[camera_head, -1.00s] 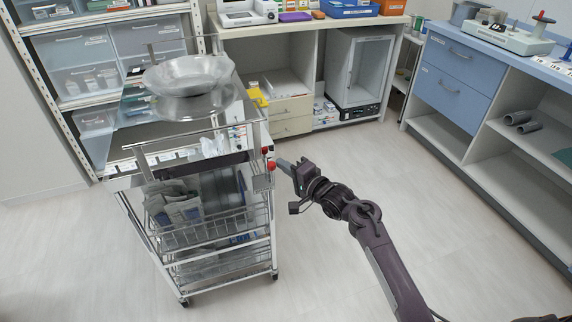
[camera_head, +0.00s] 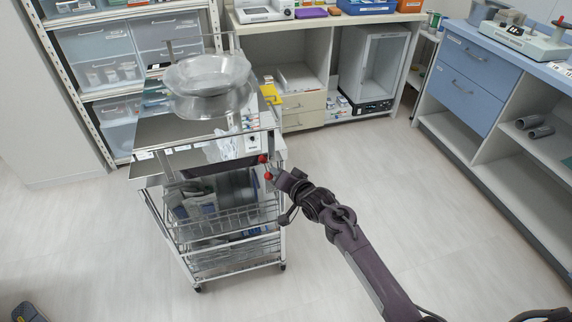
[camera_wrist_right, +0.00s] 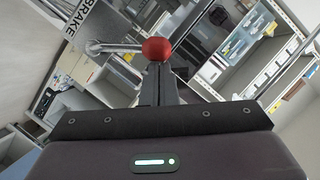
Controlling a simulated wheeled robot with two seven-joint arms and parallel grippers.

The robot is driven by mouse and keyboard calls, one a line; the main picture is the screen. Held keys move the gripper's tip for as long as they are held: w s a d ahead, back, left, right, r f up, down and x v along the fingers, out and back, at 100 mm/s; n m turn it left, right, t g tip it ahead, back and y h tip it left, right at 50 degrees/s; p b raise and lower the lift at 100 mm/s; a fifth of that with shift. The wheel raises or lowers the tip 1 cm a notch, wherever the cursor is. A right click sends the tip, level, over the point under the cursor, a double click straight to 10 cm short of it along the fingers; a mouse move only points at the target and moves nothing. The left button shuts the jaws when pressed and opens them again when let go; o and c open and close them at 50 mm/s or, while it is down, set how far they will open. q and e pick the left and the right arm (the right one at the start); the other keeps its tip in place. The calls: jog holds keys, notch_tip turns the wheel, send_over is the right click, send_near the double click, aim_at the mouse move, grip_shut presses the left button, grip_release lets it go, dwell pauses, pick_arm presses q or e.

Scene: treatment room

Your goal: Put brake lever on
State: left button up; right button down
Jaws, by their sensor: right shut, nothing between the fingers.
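A steel trolley (camera_head: 215,213) stands left of my right arm. Two red balls show at its near right corner in the head view, one upper (camera_head: 262,159) and one lower (camera_head: 268,176). In the right wrist view a red ball knob (camera_wrist_right: 157,49) sits on the end of a metal lever rod (camera_wrist_right: 115,47), beside a plate lettered BRAKE (camera_wrist_right: 82,22). My right gripper (camera_head: 279,180) is shut and empty, its tips at the lower ball. In the wrist view its fingers (camera_wrist_right: 158,70) end just at the knob; I cannot tell whether they touch. My left gripper is not in view.
Shelving and a counter stand behind, a blue-drawer cabinet (camera_head: 470,67) at right. A dark, unidentified object (camera_head: 26,312) is at the lower left. The floor around is clear.

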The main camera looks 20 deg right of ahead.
jog(key=shift+a+f+n+h+p, duration=0.2)
jog(key=shift+a+n+h+p, duration=0.15)
jog(key=shift+a+n, duration=0.35)
pick_arm(q)
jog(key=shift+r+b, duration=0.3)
jog(key=shift+b, duration=0.05)
pick_arm(e)
jog(key=a+f+n+h, duration=0.2)
jog(key=a+f+n, duration=0.1)
jog(key=a, duration=0.1)
jog(key=shift+s+f+n+g+h, duration=0.1)
jog(key=shift+f+n+g+h, duration=0.2)
jog(key=shift+f+h, duration=0.05)
jog(key=shift+f, duration=0.1)
